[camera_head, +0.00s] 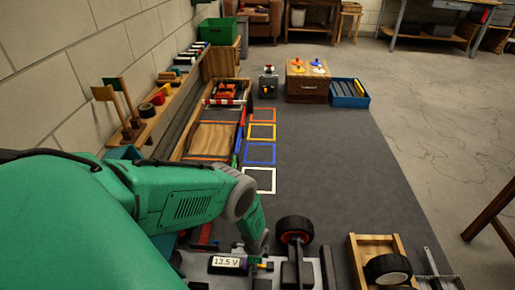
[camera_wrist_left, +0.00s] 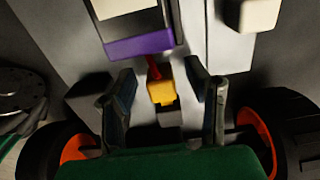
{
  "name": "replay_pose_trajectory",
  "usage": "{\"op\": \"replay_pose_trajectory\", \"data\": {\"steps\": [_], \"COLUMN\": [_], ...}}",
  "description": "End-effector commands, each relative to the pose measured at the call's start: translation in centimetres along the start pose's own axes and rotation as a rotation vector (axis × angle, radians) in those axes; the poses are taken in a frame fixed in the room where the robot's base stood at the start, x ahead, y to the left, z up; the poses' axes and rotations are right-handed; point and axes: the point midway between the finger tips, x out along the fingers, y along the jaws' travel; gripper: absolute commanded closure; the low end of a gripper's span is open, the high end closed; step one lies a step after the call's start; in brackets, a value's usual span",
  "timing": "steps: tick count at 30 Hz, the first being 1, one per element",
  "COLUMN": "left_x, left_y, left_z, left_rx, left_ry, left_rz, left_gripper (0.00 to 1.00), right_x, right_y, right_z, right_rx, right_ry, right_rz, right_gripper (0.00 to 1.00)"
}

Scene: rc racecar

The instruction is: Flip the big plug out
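A yellow plug (camera_wrist_left: 162,93) with a red lead sits at the middle of the left wrist view, and a small yellow end (camera_head: 269,266) shows beside the battery in the head view. The battery (camera_head: 228,262), marked 13.5 V, lies on the car's grey chassis; its purple end (camera_wrist_left: 139,44) shows in the wrist view. My left gripper (camera_wrist_left: 160,80) is open, its two dark fingers on either side of the yellow plug with gaps between. In the head view my green left arm reaches down to the car, and the fingers are hard to make out. My right gripper is in neither view.
A car wheel (camera_head: 295,230) with an orange rim stands right of my arm. A wooden tray (camera_head: 370,245) with a loose tyre (camera_head: 388,269) is at the front right. Coloured squares are marked on the dark mat (camera_head: 330,160), which is clear in its middle.

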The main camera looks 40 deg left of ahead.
Motion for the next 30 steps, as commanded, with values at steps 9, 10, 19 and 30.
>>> {"op": "replay_pose_trajectory", "data": {"steps": [9,10,19,30], "left_x": [-0.1,-0.2,-3.1,-9.3], "left_y": [0.0,0.0,0.0,0.0], "left_z": [-0.3,-0.4,-0.4,-0.4], "left_rx": [0.000,0.000,0.000,-0.001], "left_ry": [0.006,0.006,0.005,0.005], "left_rz": [0.001,0.001,0.000,-0.001], "left_gripper": [0.57,0.57,0.57,0.57], "right_x": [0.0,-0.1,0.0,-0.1], "right_y": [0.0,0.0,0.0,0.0], "right_z": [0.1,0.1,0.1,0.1], "right_rx": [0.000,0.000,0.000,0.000], "right_ry": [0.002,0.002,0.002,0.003], "right_rz": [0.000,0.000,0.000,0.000], "right_gripper": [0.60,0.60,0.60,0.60]}}
